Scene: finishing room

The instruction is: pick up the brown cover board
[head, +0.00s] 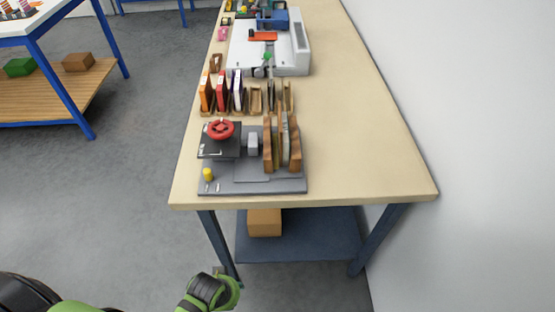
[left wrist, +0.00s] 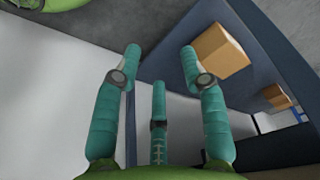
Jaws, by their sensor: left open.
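Several thin upright boards (head: 283,143) stand in a grey press-like fixture (head: 250,186) at the near end of the bench; the outer ones are brown wood. Behind it, a low rack (head: 205,113) holds an orange, a red and a dark blue-and-white board, with tan and brown pieces on its right. I cannot tell which piece is the brown cover board. My left gripper (left wrist: 160,62) has its teal fingers spread, with nothing between them, near the bench's lower shelf. Part of my arm shows at the bottom of the head view, well apart from the boards. My right gripper is not in view.
The wooden bench top (head: 370,150) is clear on its right side, beside a white wall. A tan box (head: 264,222) sits on the lower blue shelf (head: 300,245) and shows in the left wrist view (left wrist: 220,52). A white machine (head: 292,60) stands farther back.

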